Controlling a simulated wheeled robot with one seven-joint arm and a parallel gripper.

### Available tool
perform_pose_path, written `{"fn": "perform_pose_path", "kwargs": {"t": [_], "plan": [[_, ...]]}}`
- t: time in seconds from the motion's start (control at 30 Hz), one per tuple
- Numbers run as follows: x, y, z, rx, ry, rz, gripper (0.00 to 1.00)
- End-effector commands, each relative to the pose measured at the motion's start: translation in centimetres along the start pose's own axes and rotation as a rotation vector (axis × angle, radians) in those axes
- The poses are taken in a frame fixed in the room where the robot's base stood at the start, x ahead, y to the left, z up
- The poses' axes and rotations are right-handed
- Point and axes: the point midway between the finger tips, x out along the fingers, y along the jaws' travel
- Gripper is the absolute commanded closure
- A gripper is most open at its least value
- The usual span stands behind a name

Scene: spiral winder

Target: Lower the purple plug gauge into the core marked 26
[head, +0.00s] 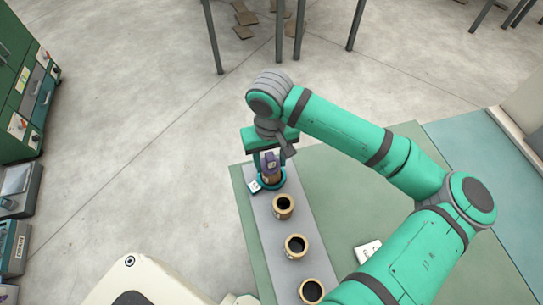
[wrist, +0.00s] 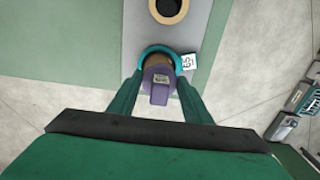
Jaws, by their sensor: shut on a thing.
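My gripper (head: 270,163) is shut on the purple plug gauge (wrist: 158,87), which sits between its two green fingers (wrist: 157,93). The gauge also shows as a purple block in the head view (head: 270,158). It is over the farthest tan core (head: 272,179), which has a teal ring (head: 282,183) around it. In the wrist view the gauge overlaps this core (wrist: 179,63) and hides its mouth. I cannot tell whether the gauge's lower end is inside. A white card (wrist: 189,61) lies beside this core; its number is not clear to read.
Several tan cores stand in a row on the grey strip (head: 265,222), with open dark mouths: one just nearer (head: 282,214), one in the middle (head: 295,255). Green machines (head: 30,90) stand far left.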

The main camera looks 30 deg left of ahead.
Motion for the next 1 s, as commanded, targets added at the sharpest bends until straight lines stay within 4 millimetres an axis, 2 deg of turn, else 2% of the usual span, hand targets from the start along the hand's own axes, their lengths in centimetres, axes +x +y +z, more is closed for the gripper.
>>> {"fn": "perform_pose_path", "kwargs": {"t": [0.2, 0.6, 0.63, 0.7, 1.0], "plan": [[0.79, 0.20, 0.11, 0.004, 0.000, -0.001, 0.79], [1.00, 0.20, 0.09, 0.003, 0.000, 0.000, 0.79], [1.00, 0.20, 0.09, 0.003, 0.000, 0.000, 0.51], [0.99, 0.20, 0.09, 0.003, 0.000, 0.000, 0.34], [0.93, 0.20, 0.09, 0.003, 0.000, 0.000, 0.34]]}}
